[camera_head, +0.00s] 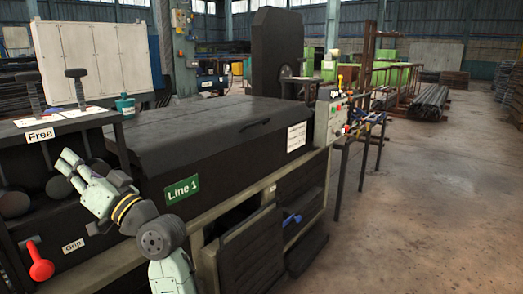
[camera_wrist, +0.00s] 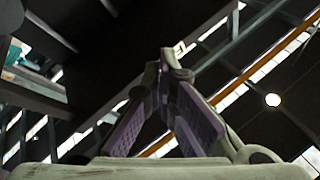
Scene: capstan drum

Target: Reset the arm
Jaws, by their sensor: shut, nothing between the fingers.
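My gripper (camera_wrist: 168,60) points up toward the dark roof in the wrist view. Its two fingers meet at the tips with nothing between them. In the head view my pale green arm rises from the bottom edge and bends up and left in front of the black machine (camera_head: 225,130). A red-knobbed lever (camera_head: 40,268) sits low at the left, near the "Grip" label (camera_head: 73,246). Two black-topped levers (camera_head: 77,73) stand above the "Free" label (camera_head: 40,135). Dark rounded parts (camera_head: 14,203) show below them, partly hidden.
A teal bottle (camera_head: 125,106) stands on the ledge by the levers. A green "Line 1" sign (camera_head: 181,189) and a control box (camera_head: 331,116) are on the machine. Open concrete floor (camera_head: 420,200) lies to the right. Roof beams fill the wrist view.

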